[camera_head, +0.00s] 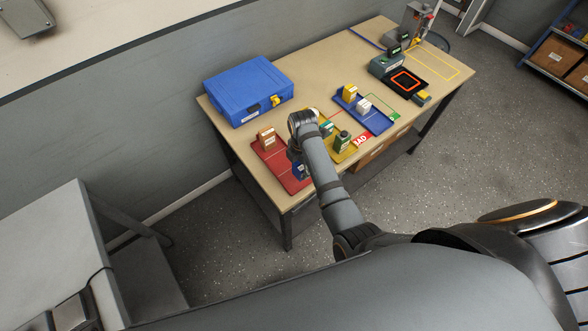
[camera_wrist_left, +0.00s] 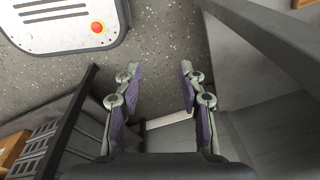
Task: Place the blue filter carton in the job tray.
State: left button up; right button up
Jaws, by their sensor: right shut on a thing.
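A blue carton (camera_head: 300,171), small and partly hidden by my arm, is at my right gripper (camera_head: 297,157), over the right part of the red tray (camera_head: 268,159). My right gripper points down and is shut on this carton; its fingers are mostly hidden. I cannot tell whether the carton touches the tray. A yellow tray (camera_head: 347,155) and a blue tray (camera_head: 378,126) lie farther right; no readable label shows which is the job tray. My left gripper (camera_wrist_left: 158,75) is open and empty above the floor, away from the table.
An orange-and-white carton (camera_head: 267,138) stands in the red tray. A dark green item (camera_head: 342,141) stands in the yellow tray. Yellow (camera_head: 350,92) and white (camera_head: 364,106) items are in the blue tray. A large blue case (camera_head: 248,91) stands at the back left.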

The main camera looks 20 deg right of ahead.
aim_at(296, 172)
jog(key=shift+w+a+f, duration=0.25)
jog(key=shift+w+f, duration=0.65)
jog(key=shift+f, duration=0.3)
jog(key=shift+w+f, duration=0.1)
jog(key=shift+f, duration=0.1)
jog(key=shift+w+a+f, duration=0.2)
jog(key=shift+a+f, duration=0.05)
notch_tip(296, 172, down, 3)
jog(key=shift+s+r, duration=0.1)
jog(key=shift+r, duration=0.1)
jog(key=shift+d+f, duration=0.1)
jog(key=shift+f, duration=0.1)
pick_arm(q)
jog(key=shift+s+d, duration=0.1)
jog(key=shift+d, duration=0.45)
jog(key=shift+f, duration=0.1)
jog(key=shift+a, duration=0.2)
pick_arm(e)
jog(key=o, duration=1.2)
jog(key=shift+f, duration=0.1)
jog(key=shift+c, duration=0.2)
